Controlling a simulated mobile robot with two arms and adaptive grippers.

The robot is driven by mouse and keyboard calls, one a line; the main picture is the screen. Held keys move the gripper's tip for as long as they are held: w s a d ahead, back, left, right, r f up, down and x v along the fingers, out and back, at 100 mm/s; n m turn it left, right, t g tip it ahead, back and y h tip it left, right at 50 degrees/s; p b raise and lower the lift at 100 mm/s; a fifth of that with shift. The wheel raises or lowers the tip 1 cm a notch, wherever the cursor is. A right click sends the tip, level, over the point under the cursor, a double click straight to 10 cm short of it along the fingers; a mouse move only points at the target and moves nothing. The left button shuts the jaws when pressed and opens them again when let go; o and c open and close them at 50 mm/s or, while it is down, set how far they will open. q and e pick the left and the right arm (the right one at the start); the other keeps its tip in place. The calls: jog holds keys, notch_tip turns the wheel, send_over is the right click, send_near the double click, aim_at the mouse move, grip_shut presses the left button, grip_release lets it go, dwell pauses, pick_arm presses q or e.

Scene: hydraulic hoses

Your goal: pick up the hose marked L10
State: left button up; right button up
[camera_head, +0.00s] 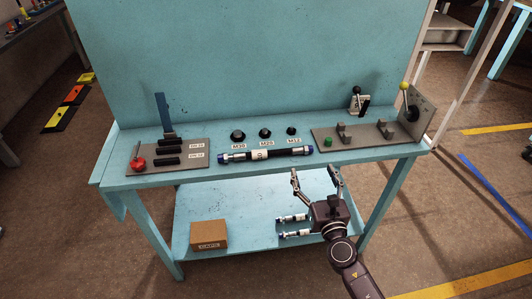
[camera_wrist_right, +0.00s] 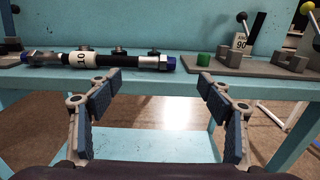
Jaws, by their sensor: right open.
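A black hose (camera_head: 282,153) with metal fittings, blue end caps and a white label lies along the front of the bench top. In the right wrist view the same hose (camera_wrist_right: 128,61) lies lengthwise, and its label (camera_wrist_right: 85,60) seems to end in "10". My right gripper (camera_head: 316,174) is open and empty, just in front of the bench edge and near the hose's right half. In the right wrist view its fingers (camera_wrist_right: 160,85) are spread wide, with the hose beyond them. My left gripper is not in view.
Two more hoses (camera_head: 292,218) (camera_head: 296,234) lie on the lower shelf, partly behind my right gripper. A cardboard box (camera_head: 208,235) stands there too. Behind the top hose are black round fittings (camera_head: 265,133). Fixture plates flank it, the right one with a green button (camera_head: 328,141).

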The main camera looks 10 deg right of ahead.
aim_at(303, 150)
jog(key=w, duration=0.4)
jog(key=w+a, duration=0.1)
jog(key=w, duration=0.1)
jog(key=shift+w+r, duration=0.1)
jog(key=shift+w, duration=0.55)
jog(key=c, duration=1.5)
jog(key=shift+r, duration=0.1)
notch_tip(303, 150, up, 20)
jog(key=p, duration=1.8)
